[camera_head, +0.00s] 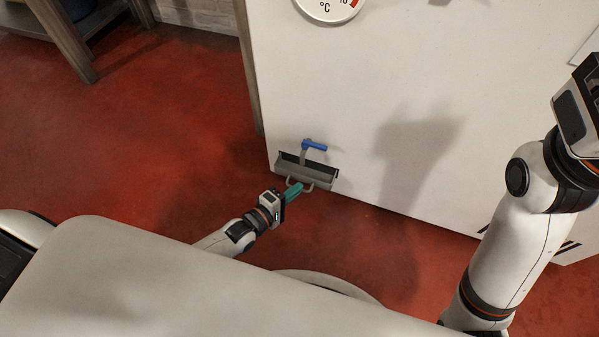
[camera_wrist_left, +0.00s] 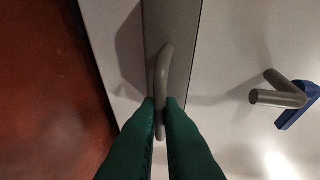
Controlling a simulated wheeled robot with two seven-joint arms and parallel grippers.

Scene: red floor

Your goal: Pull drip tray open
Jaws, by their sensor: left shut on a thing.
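The grey drip tray (camera_head: 310,172) sits low on the front of the white cabinet, near its left bottom corner. Its front panel also shows in the left wrist view (camera_wrist_left: 184,28). A curved grey handle (camera_wrist_left: 163,65) stands out from the panel. My left gripper (camera_head: 297,189) has green fingers, which reach the handle. In the left wrist view the fingers (camera_wrist_left: 160,108) are shut around one end of the handle. My right arm shows at the right of the head view, but its fingertips are out of frame.
A tap with a blue lever (camera_head: 315,146) sits just above the tray, close to my left gripper. The white cabinet (camera_head: 390,60) carries a round dial (camera_head: 328,8). A wooden stand (camera_head: 65,40) is at the upper left. The red floor (camera_head: 140,130) left of the cabinet is clear.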

